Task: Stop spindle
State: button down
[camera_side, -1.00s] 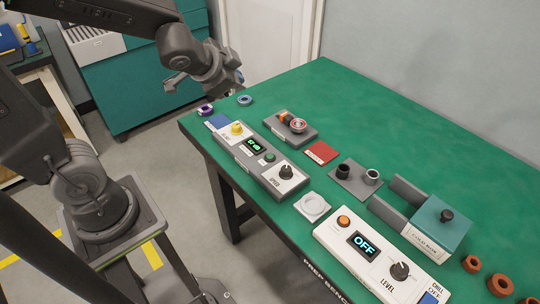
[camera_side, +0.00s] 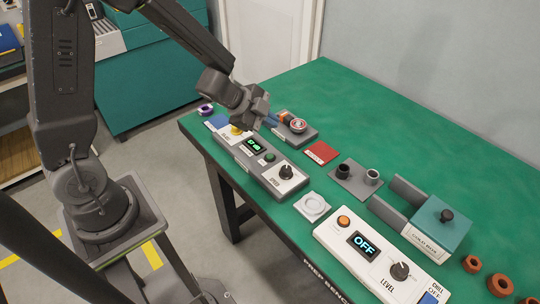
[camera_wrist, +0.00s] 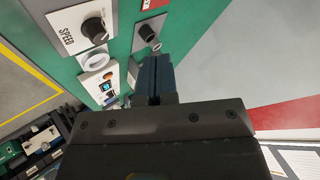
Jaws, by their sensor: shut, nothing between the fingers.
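The grey control box (camera_side: 262,168) lies along the table's left edge. It carries a yellow button (camera_side: 236,129), a small display (camera_side: 254,145) with green characters too small to read, a green button (camera_side: 269,157) and a black SPEED knob (camera_side: 286,171). The knob (camera_wrist: 94,29) also shows in the wrist view. The grey spindle block (camera_side: 307,136) with an orange part and a ringed end (camera_side: 298,125) stands behind the box, partly hidden by my gripper. My gripper (camera_side: 274,121) is shut and empty, above the area between the yellow button and the spindle block.
A red card (camera_side: 321,152), a grey plate with two cylinders (camera_side: 357,181) and a white round dish (camera_side: 312,207) lie nearer the camera. A white box (camera_side: 376,262) reads OFF. A teal-topped fixture (camera_side: 441,222) stands right.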

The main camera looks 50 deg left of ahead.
aim_at(270, 157)
jog(key=shift+f, duration=4.4)
jog(key=shift+f, duration=0.1)
jog(key=shift+f, duration=0.3)
jog(key=shift+f, duration=0.4)
jog(key=shift+r, duration=0.8)
jog(key=shift+r, duration=0.1)
jog(key=shift+r, duration=2.45)
